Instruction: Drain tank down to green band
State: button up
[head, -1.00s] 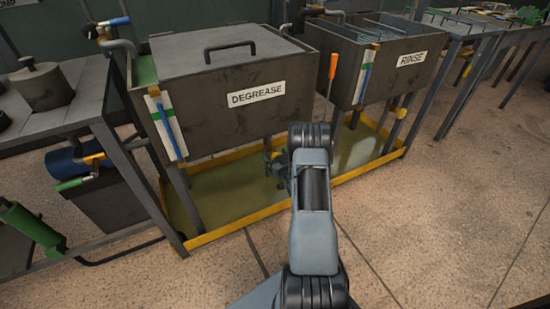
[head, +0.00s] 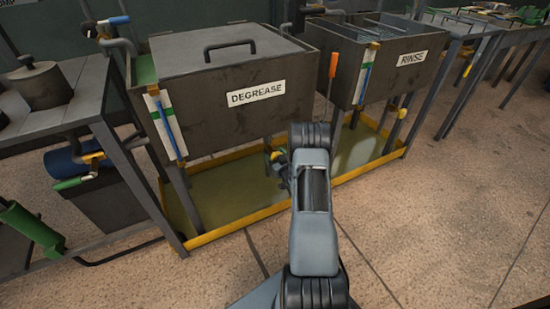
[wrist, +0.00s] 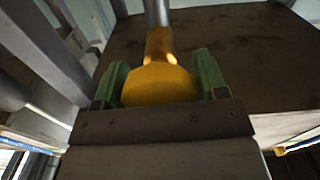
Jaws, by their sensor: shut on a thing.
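The DEGREASE tank (head: 215,105) is a dark grey box with a lid. On its left front corner is a white gauge board (head: 174,135) with a green band (head: 163,114) and a blue column (head: 166,127). The blue column appears to reach above the green band. My gripper (head: 281,170) is low under the tank's right end, partly hidden by my arm. In the wrist view my gripper (wrist: 161,84) has its green fingers shut on either side of a yellow valve knob (wrist: 160,82) on a metal stem. The valve's outlet is hidden.
The RINSE tank (head: 388,75) stands to the right with its own gauge and a yellow knob (head: 402,113). An orange-handled lever (head: 332,66) rises between the tanks. A yellow-rimmed tray (head: 222,231) lies beneath both. A bench (head: 85,108) stands left; floor in front is clear.

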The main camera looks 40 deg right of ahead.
jog(key=n+b, duration=0.4)
jog(key=shift+f+n, duration=0.2)
jog(key=shift+n, duration=0.1)
jog(key=shift+r+n+b, duration=0.1)
jog(key=shift+n+b, duration=1.55)
jog(key=shift+n, duration=0.15)
jog(key=shift+r, duration=0.1)
jog(key=o, duration=0.9)
jog(key=s+p, duration=0.1)
jog(key=s, duration=0.3)
jog(key=s+a+p, duration=0.1)
jog(key=s, duration=0.4)
jog(key=s+a+p, duration=0.1)
jog(key=s, duration=0.3)
jog(key=shift+s, duration=0.35)
